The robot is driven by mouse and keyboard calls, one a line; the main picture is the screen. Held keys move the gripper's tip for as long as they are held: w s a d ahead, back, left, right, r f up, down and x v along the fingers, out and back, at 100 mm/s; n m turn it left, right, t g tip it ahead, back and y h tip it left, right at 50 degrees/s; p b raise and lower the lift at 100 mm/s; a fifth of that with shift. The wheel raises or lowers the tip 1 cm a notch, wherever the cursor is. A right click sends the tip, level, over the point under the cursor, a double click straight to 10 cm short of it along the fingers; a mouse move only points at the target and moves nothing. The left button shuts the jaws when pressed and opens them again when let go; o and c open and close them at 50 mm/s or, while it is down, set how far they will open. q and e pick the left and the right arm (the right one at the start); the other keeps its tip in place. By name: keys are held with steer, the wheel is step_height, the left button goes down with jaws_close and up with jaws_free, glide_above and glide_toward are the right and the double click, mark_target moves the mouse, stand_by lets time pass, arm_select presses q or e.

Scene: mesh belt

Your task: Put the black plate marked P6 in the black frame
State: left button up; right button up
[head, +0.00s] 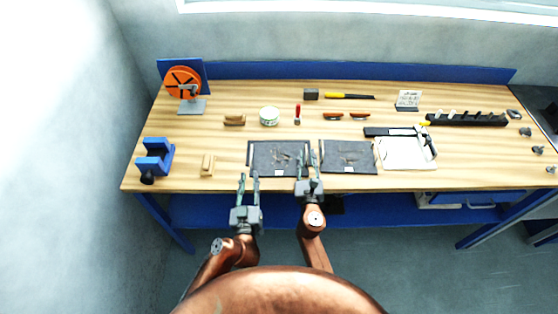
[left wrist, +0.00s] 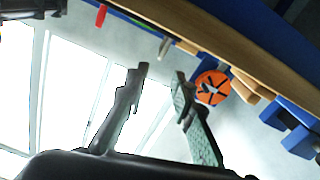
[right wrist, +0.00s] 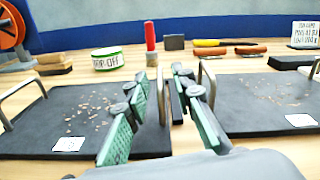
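Two flat black plates lie side by side near the bench's front edge: a left one (head: 264,168) and a right one (head: 362,167). Each has a metal handle, scattered bits and a small white label too small to read, so I cannot tell which is P6. Both also show in the right wrist view, left plate (right wrist: 30,135) and right plate (right wrist: 250,125). I cannot single out a black frame. My right gripper (head: 308,158) is open over the gap between the plates, a handle (right wrist: 161,95) appearing between its fingers (right wrist: 165,85). My left gripper (head: 248,177) is open and empty at the front edge.
A white tray (head: 405,160) stands to the right, a black bar (head: 376,132) behind it. A black rack (head: 466,120), a round tin (head: 269,116), a red-handled tool (head: 298,114) and wooden blocks (head: 235,120) stand farther back. A blue vise (head: 155,158) is at left.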

steer(key=s, duration=1)
